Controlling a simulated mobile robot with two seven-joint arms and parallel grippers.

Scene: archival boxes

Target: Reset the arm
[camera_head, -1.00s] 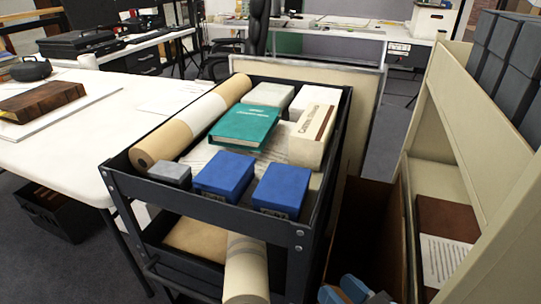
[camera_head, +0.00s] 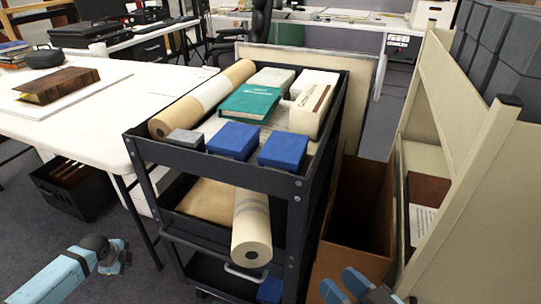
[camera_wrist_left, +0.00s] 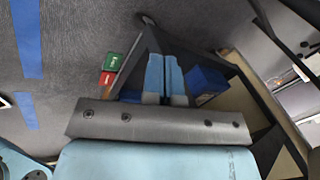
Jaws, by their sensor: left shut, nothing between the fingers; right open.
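My left gripper (camera_head: 118,257) is at the lower left of the head view, over the floor beside the black cart (camera_head: 232,165). In the left wrist view its two light-blue fingers (camera_wrist_left: 165,78) lie side by side, shut, with nothing between them. My right gripper (camera_head: 348,288) shows only in part at the bottom edge of the head view, right of the cart. It is open and no object is seen in it.
The cart holds two blue boxes (camera_head: 232,141), a green book (camera_head: 250,102) and rolls. A white table (camera_head: 60,122) is at left, with a black crate (camera_head: 75,188) below. A brown open bin (camera_head: 352,255) and a beige shelf (camera_head: 465,165) stand at right. Floor is free around my left gripper.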

